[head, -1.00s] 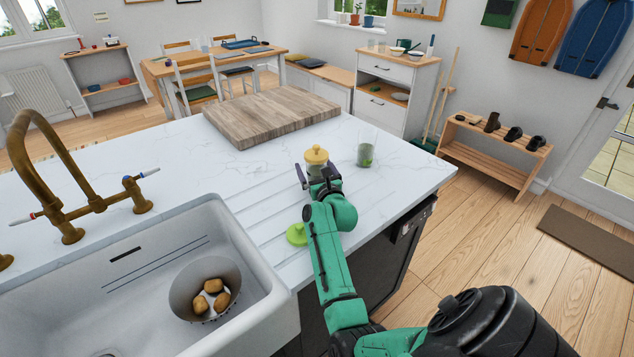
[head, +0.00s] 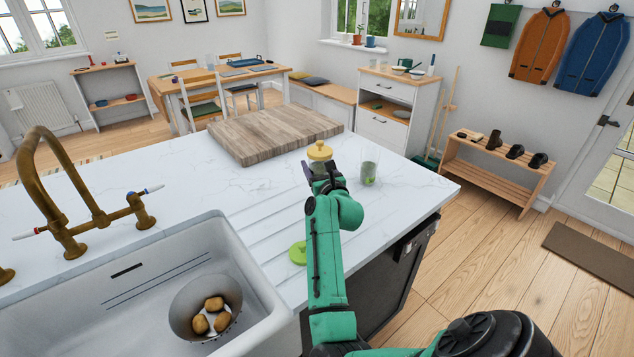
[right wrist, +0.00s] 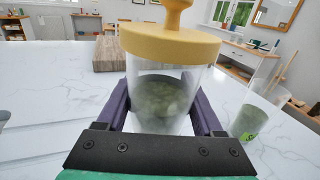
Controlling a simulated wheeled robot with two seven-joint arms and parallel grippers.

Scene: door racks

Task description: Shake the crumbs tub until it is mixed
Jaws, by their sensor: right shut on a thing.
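The crumbs tub (head: 319,152) is a clear jar with a yellow knobbed lid. In the right wrist view the tub (right wrist: 163,98) stands upright, with cloudy green-grey contents low inside. My right gripper (head: 319,172) is shut on it, with one purple finger on each side of the jar in the right wrist view (right wrist: 162,100). The tub seems held above the white counter. Its lower part is hidden behind the gripper in the head view. My left gripper is not in view.
A clear tumbler with green in it (head: 370,170) stands just right of the tub. A green lid-like piece (head: 298,252) lies nearer, left of my arm. A wooden board (head: 275,132) lies behind. The sink (head: 250,300) holds a bowl (head: 185,310) of potatoes.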

